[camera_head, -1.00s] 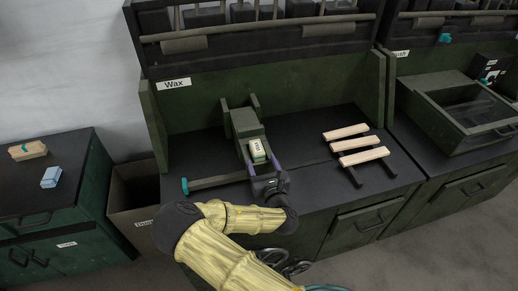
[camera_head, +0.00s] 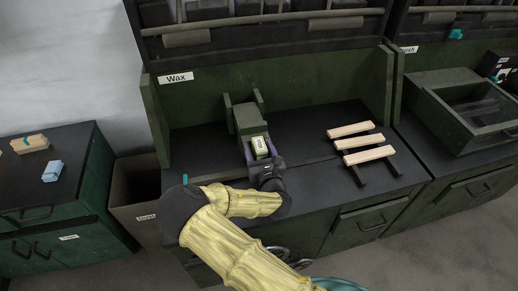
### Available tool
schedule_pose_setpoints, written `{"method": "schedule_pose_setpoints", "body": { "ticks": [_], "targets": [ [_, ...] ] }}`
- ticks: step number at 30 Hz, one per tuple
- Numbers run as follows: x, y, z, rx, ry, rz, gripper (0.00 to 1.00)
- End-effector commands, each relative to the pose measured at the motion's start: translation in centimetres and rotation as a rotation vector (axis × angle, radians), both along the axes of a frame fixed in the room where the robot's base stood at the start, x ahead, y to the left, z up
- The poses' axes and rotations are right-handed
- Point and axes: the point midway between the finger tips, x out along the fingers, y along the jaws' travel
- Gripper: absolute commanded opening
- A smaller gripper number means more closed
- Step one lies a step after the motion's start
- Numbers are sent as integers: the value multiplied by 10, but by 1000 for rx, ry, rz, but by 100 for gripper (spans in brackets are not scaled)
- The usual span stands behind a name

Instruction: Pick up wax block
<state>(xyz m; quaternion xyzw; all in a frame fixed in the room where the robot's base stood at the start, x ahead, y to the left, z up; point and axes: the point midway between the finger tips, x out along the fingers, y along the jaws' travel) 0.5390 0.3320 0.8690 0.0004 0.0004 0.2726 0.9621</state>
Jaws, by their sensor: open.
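The wax block (camera_head: 260,146), small and pale yellow with a dark label, sits at the front end of the green holder (camera_head: 247,120) on the black bench under the "Wax" sign. My gripper (camera_head: 264,160) is open at the block's near side, with purple finger parts to its left and right. I cannot tell whether the fingers touch it.
Several pale wooden slats (camera_head: 361,143) lie on dark rails to the right. A "Dust" bin (camera_head: 134,190) stands left of the bench. A left cabinet (camera_head: 78,190) carries wooden pieces and a blue block (camera_head: 53,171). A green tray (camera_head: 468,112) is at right.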

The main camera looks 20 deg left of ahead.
Motion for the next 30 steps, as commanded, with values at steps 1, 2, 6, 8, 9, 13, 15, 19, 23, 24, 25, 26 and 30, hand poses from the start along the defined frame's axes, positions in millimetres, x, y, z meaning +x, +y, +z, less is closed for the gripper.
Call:
{"method": "schedule_pose_setpoints", "body": {
  "ticks": [1,2,6,8,9,13,15,19,23,24,25,26,30],
  "targets": [
    [2,-3,0,0,0,-5,62],
    [2,-4,0,0,0,-7,62],
    [3,-5,0,0,0,-10,62],
    [3,-4,0,0,0,-8,54],
    [2,-4,0,0,0,-7,46],
    [1,-1,0,0,0,-3,21],
    [1,-1,0,0,0,-2,10],
    [1,-1,0,1,-1,-2,10],
    [1,-1,2,1,-1,-2,10],
    [1,-1,4,1,-2,-2,10],
    [1,-1,6,1,-2,-1,10],
    [0,-1,9,1,-2,-1,10],
    [0,-1,30,2,-2,-3,10]
  ]
}}
